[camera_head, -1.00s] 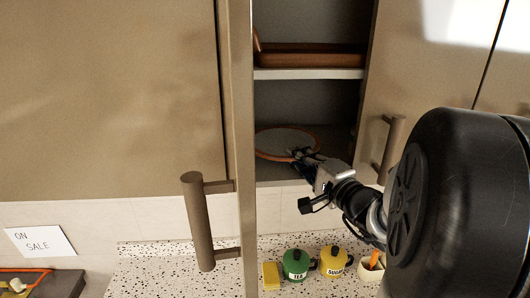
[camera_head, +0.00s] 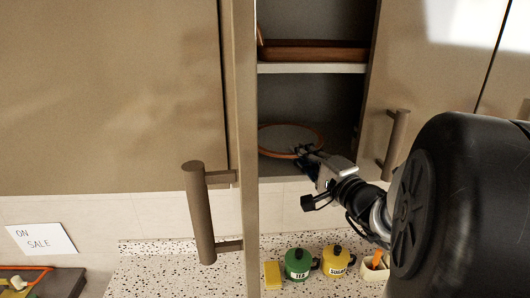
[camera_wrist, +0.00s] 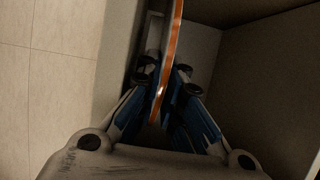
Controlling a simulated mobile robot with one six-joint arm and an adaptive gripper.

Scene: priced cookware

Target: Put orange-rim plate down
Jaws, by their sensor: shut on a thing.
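The orange-rim plate (camera_head: 284,138) is inside the open cabinet, in the lower compartment, lying roughly flat with its grey face showing. My gripper (camera_head: 304,152) reaches in from the front right and is shut on the plate's near right rim. In the wrist view the plate (camera_wrist: 172,50) shows edge-on, with its orange rim between the two fingers of my gripper (camera_wrist: 164,90). Whether the plate's underside touches the cabinet floor cannot be told.
An open cabinet door with a bar handle (camera_head: 199,212) stands left of the opening. A brown tray (camera_head: 312,52) sits on the shelf (camera_head: 312,68) above. Below, a green tea pot (camera_head: 298,264), a yellow sugar pot (camera_head: 336,261) and a yellow sponge (camera_head: 272,275) stand on the speckled counter.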

